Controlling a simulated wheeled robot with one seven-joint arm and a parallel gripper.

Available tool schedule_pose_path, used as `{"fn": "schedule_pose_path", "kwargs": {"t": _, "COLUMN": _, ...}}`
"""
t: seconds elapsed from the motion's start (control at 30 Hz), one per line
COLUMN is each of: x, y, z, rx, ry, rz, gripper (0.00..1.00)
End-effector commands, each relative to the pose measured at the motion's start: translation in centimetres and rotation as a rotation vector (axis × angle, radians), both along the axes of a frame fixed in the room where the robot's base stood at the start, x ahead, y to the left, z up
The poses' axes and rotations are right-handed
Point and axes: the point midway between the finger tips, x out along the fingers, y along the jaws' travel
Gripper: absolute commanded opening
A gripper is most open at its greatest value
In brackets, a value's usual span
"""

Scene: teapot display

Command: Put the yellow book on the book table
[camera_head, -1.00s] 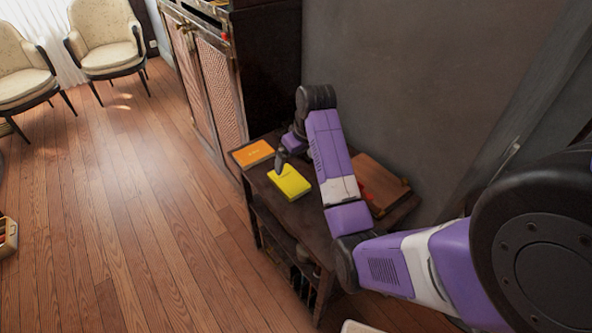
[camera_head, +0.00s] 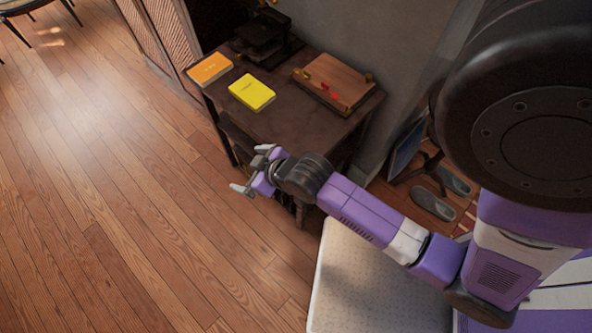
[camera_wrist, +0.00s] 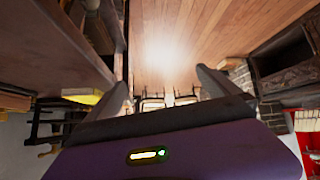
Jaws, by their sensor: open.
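The yellow book (camera_head: 252,92) lies flat on the dark wooden table (camera_head: 285,122), near its left edge. An orange book (camera_head: 210,69) lies just behind it to the left. My gripper (camera_head: 251,170) is open and empty, out in front of the table's near left corner and apart from the yellow book. In the wrist view, my gripper's fingers (camera_wrist: 162,82) are spread with nothing between them. A yellow item (camera_wrist: 82,96), which looks like the yellow book, shows at the left by the table's edge.
A wooden board or box (camera_head: 335,82) with red items lies at the table's right. A dark device (camera_head: 265,38) stands at the back. A cream padded surface (camera_head: 375,280) is below my arm. Shoes (camera_head: 434,204) rest at the right. The wooden floor (camera_head: 110,190) at left is clear.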

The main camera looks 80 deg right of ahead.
Motion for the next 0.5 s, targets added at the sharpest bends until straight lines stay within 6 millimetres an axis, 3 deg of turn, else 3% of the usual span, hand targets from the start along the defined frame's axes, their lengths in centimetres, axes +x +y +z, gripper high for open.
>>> {"fn": "schedule_pose_path", "kwargs": {"t": 0.03, "x": -1.5, "y": 2.0, "z": 0.3, "rx": -0.004, "ry": -0.024, "rz": 0.03, "gripper": 1.0}}
{"fn": "schedule_pose_path", "kwargs": {"t": 0.2, "x": -5.6, "y": 6.8, "z": 3.7, "rx": -0.022, "ry": -0.151, "rz": 0.117, "gripper": 1.0}}
{"fn": "schedule_pose_path", "kwargs": {"t": 0.5, "x": -12.4, "y": 12.8, "z": 13.1, "rx": -0.004, "ry": -0.378, "rz": 0.267, "gripper": 1.0}}
